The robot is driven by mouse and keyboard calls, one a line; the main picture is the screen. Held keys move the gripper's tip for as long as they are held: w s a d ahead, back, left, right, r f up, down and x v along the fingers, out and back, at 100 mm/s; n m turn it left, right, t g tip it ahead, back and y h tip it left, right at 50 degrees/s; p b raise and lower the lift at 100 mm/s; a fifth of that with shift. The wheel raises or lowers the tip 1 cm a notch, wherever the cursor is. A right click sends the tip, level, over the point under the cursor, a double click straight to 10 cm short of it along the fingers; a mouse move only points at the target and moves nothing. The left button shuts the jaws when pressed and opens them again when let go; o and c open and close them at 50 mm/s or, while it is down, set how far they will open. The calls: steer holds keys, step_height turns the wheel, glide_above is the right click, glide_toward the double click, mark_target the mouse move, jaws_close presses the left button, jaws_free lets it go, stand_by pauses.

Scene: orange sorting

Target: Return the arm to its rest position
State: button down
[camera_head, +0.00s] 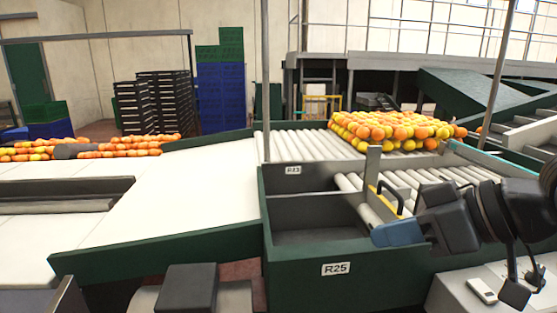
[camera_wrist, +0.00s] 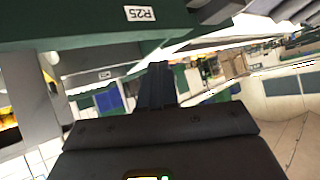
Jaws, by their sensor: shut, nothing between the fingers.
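My arm (camera_head: 455,215) reaches in from the right edge in the head view, its dark links bent above the right side of the green bin marked R25 (camera_head: 300,262). My gripper (camera_wrist: 157,72) shows in the wrist view with its dark fingers together and nothing between them. The R25 label (camera_wrist: 140,13) appears upside down at the top of the wrist view.
A roller conveyor (camera_head: 290,145) carries a heap of oranges (camera_head: 390,130) behind the bin. A white sloping table (camera_head: 190,185) lies to the left. A grey box with a small white device (camera_head: 482,290) stands at lower right, under my arm.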

steer(key=w+a+r+m+t+y, duration=0.25)
steer(key=a+r+m+t, duration=0.2)
steer(key=a+t, duration=0.25)
steer(key=s+d+f+m+t+h, duration=0.25)
steer(key=s+f+m+h, duration=0.7)
steer(key=s+f, duration=0.9)
steer(key=s+d+f+n+g, duration=0.1)
steer(key=s+d+n, duration=0.2)
steer(key=s, duration=0.7)
steer(key=s+d+f+n+g+h, duration=0.1)
steer(key=s+d+f+n, duration=0.1)
steer(key=s, duration=0.8)
steer(key=shift+d+n, duration=0.9)
steer(key=shift+d, duration=0.2)
